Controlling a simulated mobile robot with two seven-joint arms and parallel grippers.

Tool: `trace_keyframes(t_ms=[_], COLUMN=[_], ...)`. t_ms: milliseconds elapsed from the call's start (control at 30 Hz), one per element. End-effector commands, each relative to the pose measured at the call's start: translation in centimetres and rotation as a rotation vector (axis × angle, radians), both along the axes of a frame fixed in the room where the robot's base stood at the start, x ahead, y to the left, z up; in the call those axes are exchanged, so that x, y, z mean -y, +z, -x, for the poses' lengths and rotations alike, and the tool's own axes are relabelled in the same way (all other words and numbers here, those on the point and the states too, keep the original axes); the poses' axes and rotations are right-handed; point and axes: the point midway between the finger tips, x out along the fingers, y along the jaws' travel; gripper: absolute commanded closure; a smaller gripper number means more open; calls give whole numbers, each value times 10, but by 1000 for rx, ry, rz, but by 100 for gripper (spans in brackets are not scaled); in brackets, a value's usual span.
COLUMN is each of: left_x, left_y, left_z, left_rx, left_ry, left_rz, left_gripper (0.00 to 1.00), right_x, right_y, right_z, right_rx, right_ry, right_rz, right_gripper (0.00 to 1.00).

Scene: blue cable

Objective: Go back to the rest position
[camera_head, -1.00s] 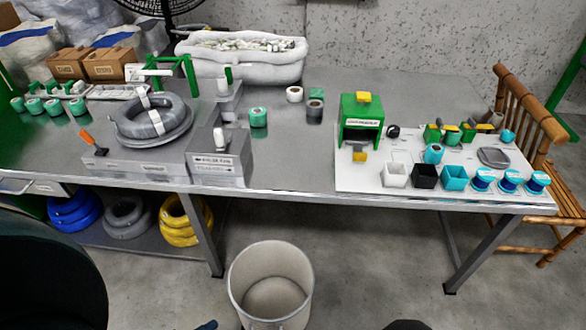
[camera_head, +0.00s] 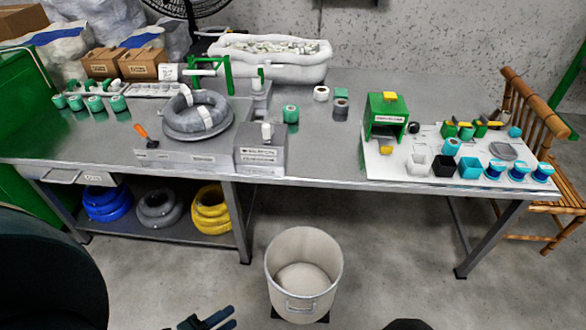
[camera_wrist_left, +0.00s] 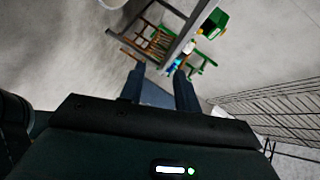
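My left gripper (camera_head: 222,319) shows at the bottom edge of the head view, low in front of the table and left of the bin. In the left wrist view its two dark fingers (camera_wrist_left: 161,82) stand apart with nothing held between them. A blue cable coil (camera_head: 107,204) lies on the shelf under the table, beside a grey coil (camera_head: 159,208) and a yellow coil (camera_head: 211,211). Another grey coil (camera_head: 198,118) sits on the grey device on the tabletop. My right gripper is not in view.
A whitish bin (camera_head: 303,270) stands on the floor in front of the table (camera_head: 318,160). A bamboo chair (camera_head: 540,125) is at the right end. A white board (camera_head: 390,172) with small containers lies on the table's right part. Open floor lies right of the bin.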

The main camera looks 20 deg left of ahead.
Motion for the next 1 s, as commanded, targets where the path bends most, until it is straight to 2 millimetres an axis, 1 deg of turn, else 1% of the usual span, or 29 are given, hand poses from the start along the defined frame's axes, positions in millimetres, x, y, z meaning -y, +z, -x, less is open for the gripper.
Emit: trace_keyframes(t_ms=[33,200,300,433,567,600,700,1000], left_x=[7,25,34,41,46,47,49,50], left_y=[4,16,30,55,85,94,113,154], left_z=[-13,-47,-61,-69,-63,-60,-49,-18], left_rx=[-43,-241,-370,-537,-697,-741,-827,-989], left_ry=[40,209,330,495,668,716,815,1014], left_rz=[29,141,219,327,433,461,515,611], left_gripper=[68,68,68,68,68,68,68,68], right_x=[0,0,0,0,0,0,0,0], right_y=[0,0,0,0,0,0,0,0], right_z=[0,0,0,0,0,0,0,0], right_rx=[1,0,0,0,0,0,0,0], right_ry=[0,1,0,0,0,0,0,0], right_rz=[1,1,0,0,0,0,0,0], right_gripper=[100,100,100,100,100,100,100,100])
